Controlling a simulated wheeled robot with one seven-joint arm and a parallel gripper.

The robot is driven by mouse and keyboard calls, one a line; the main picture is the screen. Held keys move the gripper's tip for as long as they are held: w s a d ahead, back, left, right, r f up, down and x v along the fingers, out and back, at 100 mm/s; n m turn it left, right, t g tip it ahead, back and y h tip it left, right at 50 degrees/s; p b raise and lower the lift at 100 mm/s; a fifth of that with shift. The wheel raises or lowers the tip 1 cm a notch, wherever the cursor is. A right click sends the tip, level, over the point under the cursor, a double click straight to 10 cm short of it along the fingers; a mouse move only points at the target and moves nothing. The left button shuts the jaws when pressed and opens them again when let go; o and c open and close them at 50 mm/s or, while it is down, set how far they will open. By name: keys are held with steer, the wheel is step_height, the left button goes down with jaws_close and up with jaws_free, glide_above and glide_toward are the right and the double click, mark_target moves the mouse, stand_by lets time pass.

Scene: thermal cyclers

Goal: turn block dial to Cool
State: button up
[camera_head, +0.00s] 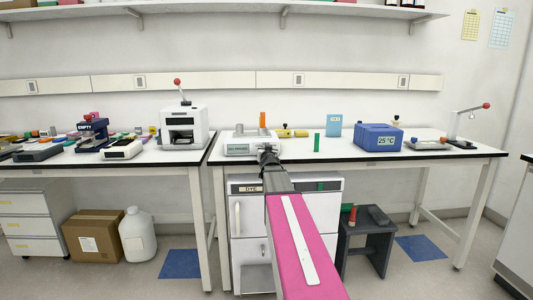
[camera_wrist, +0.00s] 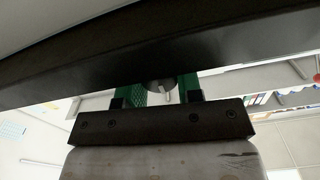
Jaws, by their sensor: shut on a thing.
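In the wrist view, a round grey dial (camera_wrist: 163,88) with a pale pointer mark shows between the green pads of my gripper (camera_wrist: 160,92). The gripper is shut on this dial. The dial's far side and any labels around it, including Cool, are hidden or not readable. In the head view, my gripper (camera_head: 267,152) is at the front right of a low white device (camera_head: 238,148) with a small display, near the bench's front edge. My gripper hides the dial there.
A green upright piece (camera_head: 317,143) and a light-blue box (camera_head: 334,125) stand between. A white press-like machine (camera_head: 183,128) is on the left bench. A dark edge (camera_wrist: 150,50) crosses close in the wrist view.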

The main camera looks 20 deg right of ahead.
steer(key=shift+n, duration=2.3)
steer(key=o, duration=0.9)
steer(key=shift+o, duration=0.2)
steer(key=shift+a, duration=0.1)
steer(key=v, duration=1)
steer(key=shift+s, duration=0.35)
